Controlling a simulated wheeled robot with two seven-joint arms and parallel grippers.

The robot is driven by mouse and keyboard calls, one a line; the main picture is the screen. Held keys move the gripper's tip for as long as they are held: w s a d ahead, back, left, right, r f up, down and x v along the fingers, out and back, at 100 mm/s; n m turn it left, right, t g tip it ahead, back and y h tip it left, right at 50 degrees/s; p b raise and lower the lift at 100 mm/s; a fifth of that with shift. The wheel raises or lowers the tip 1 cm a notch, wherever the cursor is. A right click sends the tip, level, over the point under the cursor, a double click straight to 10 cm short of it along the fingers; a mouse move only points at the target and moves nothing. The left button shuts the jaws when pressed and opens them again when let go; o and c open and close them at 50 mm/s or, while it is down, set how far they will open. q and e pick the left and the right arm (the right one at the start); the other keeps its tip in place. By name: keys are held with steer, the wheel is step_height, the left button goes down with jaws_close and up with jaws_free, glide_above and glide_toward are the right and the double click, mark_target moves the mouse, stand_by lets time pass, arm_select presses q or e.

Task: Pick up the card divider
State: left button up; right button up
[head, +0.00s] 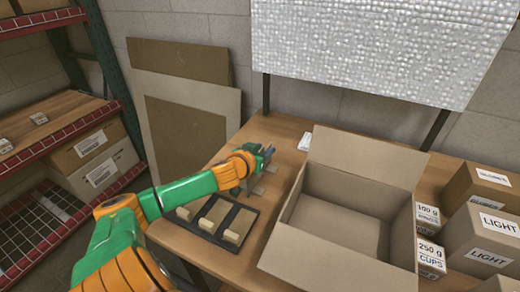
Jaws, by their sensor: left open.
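My left gripper (266,156) reaches in from the left over the wooden table. Its dark jaws are open, above the table just behind the black slotted tray (201,231). The tray holds several tan pieces, one of them at its front right (232,237). A small tan piece (258,190) shows just below the jaws; whether it touches them is unclear. I cannot tell for certain which piece is the card divider. My right gripper is not in view.
A large open cardboard box (341,215) stands right of the tray and looks empty. Labelled cartons (488,228) crowd the right side. A white item (305,142) lies behind the box. Flat boards (190,118) lean on the wall. A shelf rack (60,140) stands left.

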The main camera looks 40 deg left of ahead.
arm_select(q)
steer(key=shift+w+f, duration=0.1)
steer(key=shift+w, duration=0.1)
jaws_close()
stand_by(1.3)
